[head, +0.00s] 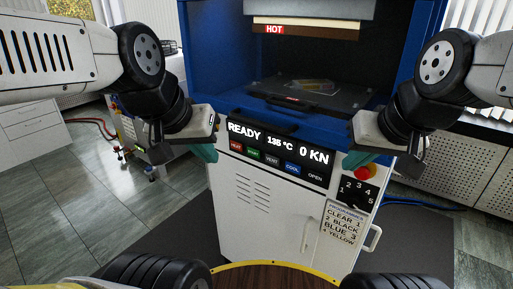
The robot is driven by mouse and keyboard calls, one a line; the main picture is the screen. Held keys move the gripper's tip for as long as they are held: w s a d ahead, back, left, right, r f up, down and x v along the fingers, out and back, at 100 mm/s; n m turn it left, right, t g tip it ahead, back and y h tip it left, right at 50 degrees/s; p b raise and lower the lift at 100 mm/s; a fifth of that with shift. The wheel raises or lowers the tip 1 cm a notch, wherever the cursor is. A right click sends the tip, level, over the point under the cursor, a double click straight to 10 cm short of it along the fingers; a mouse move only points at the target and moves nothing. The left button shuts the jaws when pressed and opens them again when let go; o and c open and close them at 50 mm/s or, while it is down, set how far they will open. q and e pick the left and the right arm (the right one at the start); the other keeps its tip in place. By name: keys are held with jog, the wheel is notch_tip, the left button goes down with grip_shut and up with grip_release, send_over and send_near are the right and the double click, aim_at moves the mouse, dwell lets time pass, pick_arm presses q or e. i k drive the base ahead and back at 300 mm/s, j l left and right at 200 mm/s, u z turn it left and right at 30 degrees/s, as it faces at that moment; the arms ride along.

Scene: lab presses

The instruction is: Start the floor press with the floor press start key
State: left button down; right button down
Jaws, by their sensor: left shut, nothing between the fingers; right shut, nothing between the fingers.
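The floor press (265,205) stands straight ahead, with a blue frame and a white front. Its dark panel (280,147) reads READY, 135 °C and 0 KN. Below the readout is a row of keys: a red one, a green one (253,154), VENT, a blue COOL and OPEN. The green key's label is too small to read surely; it may be the start key. My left gripper (207,153) is shut and empty, just left of the panel. My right gripper (360,158) is shut and empty, right of the panel near the red button.
A red button (366,172), a dial (357,193) numbered 1 to 5 and a programmes card (342,222) are on the press's right front. A small piece (313,86) lies on the platen inside, under the HOT label. Another machine (140,130) stands at left.

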aim_at(255, 152)
jog(key=u, duration=1.4)
jog(key=k+l, duration=0.25)
jog(key=l, duration=0.15)
jog(key=k+l, duration=0.2)
jog(key=l, duration=0.15)
jog(key=k+l, duration=0.25)
jog(key=l, duration=0.15)
jog(key=k+l, duration=0.2)
jog(key=l, duration=0.2)
